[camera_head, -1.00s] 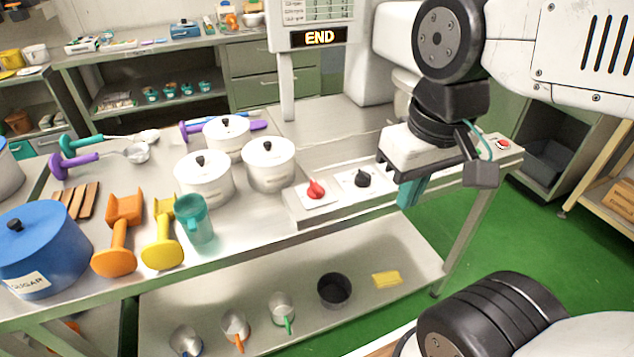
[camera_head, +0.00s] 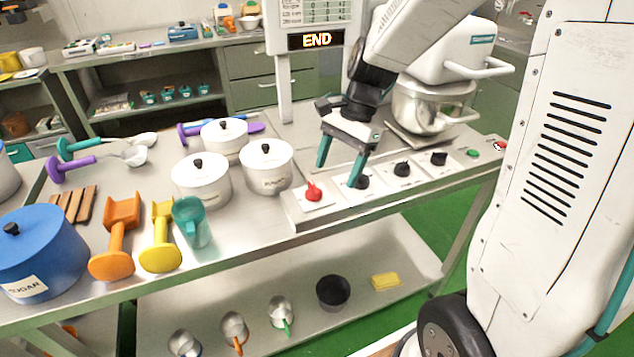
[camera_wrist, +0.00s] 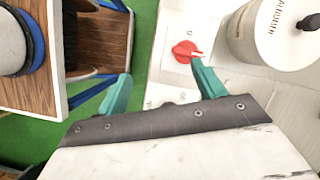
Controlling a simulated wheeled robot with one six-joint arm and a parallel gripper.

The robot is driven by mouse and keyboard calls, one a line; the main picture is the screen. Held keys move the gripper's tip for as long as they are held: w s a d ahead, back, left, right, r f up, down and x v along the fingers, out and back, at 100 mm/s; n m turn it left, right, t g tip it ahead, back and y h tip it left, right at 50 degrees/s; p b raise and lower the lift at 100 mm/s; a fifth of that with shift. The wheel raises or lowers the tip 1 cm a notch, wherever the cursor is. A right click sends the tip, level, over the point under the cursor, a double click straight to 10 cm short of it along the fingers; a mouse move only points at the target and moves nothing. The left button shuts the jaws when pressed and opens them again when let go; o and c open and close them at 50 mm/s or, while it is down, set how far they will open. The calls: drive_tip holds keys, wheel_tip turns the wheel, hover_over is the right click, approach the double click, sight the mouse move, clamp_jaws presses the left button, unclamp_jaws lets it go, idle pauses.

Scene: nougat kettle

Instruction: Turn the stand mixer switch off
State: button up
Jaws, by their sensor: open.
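The stand mixer (camera_head: 455,62), white with a steel bowl (camera_head: 432,106), stands at the back right of the table, partly behind my arm. A control panel (camera_head: 333,208) runs along the table's front edge. It carries a red knob (camera_head: 313,191), several black knobs, one of them here (camera_head: 402,169), and green and red buttons; I cannot read which is the mixer's switch. My gripper (camera_head: 340,164) is open and empty, pointing down over the panel's left part. In the wrist view, one finger of my gripper (camera_wrist: 157,80) appears beside the red knob (camera_wrist: 184,51); contact is unclear.
White lidded pots (camera_head: 265,166) stand left of the panel, close to my gripper. A display post (camera_head: 313,41) reading END rises behind. The lower shelf holds pans and a yellow sponge (camera_head: 385,281).

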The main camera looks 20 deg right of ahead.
sight(315, 186)
drive_tip(key=w+a+f+m, duration=0.1)
drive_tip(key=f, duration=0.1)
drive_tip(key=w+a+f+m, duration=0.1)
drive_tip(key=f+m, duration=0.1)
drive_tip(key=w+a+f+m+t, duration=0.1)
drive_tip(key=f, duration=0.1)
drive_tip(key=shift+w+a+f+m+y, duration=0.15)
drive_tip(key=shift+w+f+m+y, duration=0.15)
drive_tip(key=shift+w+f, duration=0.05)
drive_tip(key=c, duration=1)
